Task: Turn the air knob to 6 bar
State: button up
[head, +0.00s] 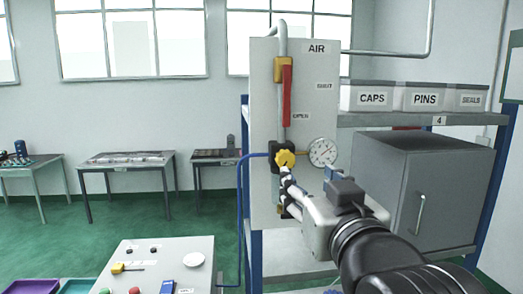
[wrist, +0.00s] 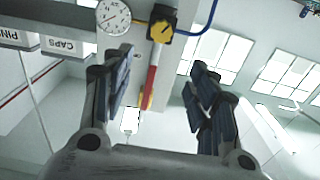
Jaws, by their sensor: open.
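The yellow air knob (head: 285,159) sits on a black regulator body on the pale AIR panel (head: 263,120). It also shows upside down in the wrist view (wrist: 161,31), beyond my fingertips and between their lines. The round white gauge (head: 322,152) is just right of the knob; it also shows in the wrist view (wrist: 113,16). Its needle is too small to read surely. My gripper (head: 288,178) is open and empty in front of the panel, just below the knob in the head view. In the wrist view my gripper (wrist: 160,65) has its fingers wide apart, with a gap to the knob.
A red lever (head: 286,95) hangs vertically above the knob, its lower end near the OPEN label. A blue hose (head: 240,200) runs left from the regulator. The shelf at right holds labelled bins (head: 372,97) and a grey cabinet (head: 425,190). A bench (head: 140,255) stands lower left.

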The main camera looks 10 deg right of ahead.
aim_at(284, 157)
jog(key=w+p, duration=0.3)
jog(key=w, duration=1.3)
jog(key=shift+w+f, duration=0.1)
jog(key=shift+w, duration=0.05)
jog(key=shift+c, duration=0.5)
jog(key=c, duration=0.9)
jog(key=shift+o, duration=0.2)
jog(key=shift+n+b, duration=0.3)
jog(key=shift+b, duration=0.1)
jog(key=n+b, duration=0.2)
jog(key=b, duration=0.1)
jog(key=shift+a+f, duration=0.1)
jog(key=shift+a, duration=0.1)
jog(key=shift+a+n+b, duration=0.1)
jog(key=shift+n+b, duration=0.95)
jog(key=shift+n, duration=0.65)
